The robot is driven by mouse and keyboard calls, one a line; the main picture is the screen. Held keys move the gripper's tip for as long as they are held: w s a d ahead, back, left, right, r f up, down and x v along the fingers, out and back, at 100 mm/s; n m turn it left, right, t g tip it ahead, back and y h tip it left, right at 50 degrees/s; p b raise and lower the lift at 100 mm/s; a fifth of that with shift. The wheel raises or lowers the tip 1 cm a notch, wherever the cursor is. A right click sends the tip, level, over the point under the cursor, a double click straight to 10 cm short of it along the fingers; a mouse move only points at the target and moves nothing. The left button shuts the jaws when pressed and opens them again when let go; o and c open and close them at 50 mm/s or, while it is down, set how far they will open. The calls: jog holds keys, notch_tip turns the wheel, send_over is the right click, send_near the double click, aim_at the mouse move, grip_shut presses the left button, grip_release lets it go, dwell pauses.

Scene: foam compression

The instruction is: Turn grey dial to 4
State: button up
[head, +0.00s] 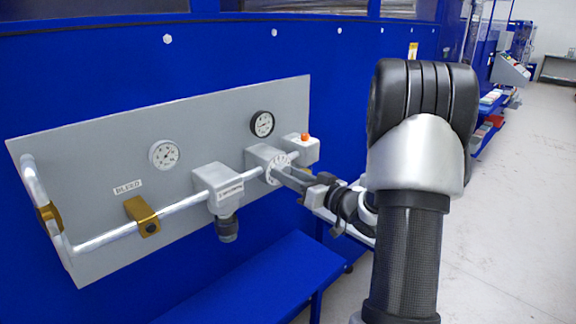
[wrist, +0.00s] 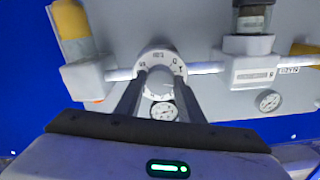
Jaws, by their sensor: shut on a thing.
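The grey dial (head: 271,166) sits on the pipe toward the right end of the grey panel, with markings around its rim. In the wrist view the dial's pale numbered ring (wrist: 161,57) shows between and beyond my fingers. The markings are too small and blurred to read the setting. My gripper (head: 284,176) reaches in from the right and is shut on the dial. In the wrist view the two dark fingers of my gripper (wrist: 159,82) lie on either side of it. The fingers hide part of the dial.
Two gauges (head: 164,154) (head: 262,124) are above the pipe. A grey box with a dark lower knob (head: 227,229) is left of the dial. A small box with an orange button (head: 304,137) is close on its right. A blue ledge (head: 255,275) juts out below.

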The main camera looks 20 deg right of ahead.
jog(key=shift+m+p, duration=4.05)
jog(key=shift+m, duration=0.75)
jog(key=o, duration=1.1)
jog(key=shift+c, duration=0.2)
jog(key=b+v, duration=0.1)
jog(key=v, duration=1.6)
jog(key=shift+s, duration=0.2)
jog(key=shift+d, duration=0.1)
